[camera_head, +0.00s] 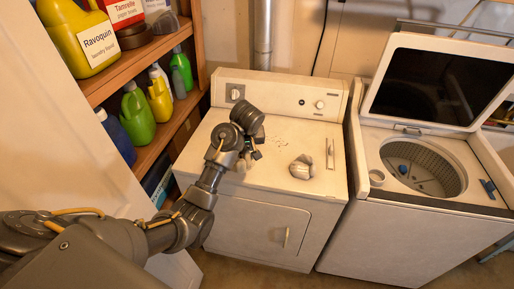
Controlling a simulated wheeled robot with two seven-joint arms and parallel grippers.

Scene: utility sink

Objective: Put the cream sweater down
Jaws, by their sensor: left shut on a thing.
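My left gripper (252,152) is over the left part of the white dryer's top (280,135), pointing down. It is shut on a pale thing, taken as the cream sweater (240,165), of which only a little shows against the pale dryer top. I cannot tell whether it touches the top. A separate crumpled, greyish-cream thing (302,167) lies on the dryer top to the right of the gripper. My right gripper is not in view.
Wooden shelves (130,65) with several detergent bottles stand at the left. A top-loading washer (420,215) with its lid raised (430,85) stands right of the dryer. A small cup (376,178) sits by its opening.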

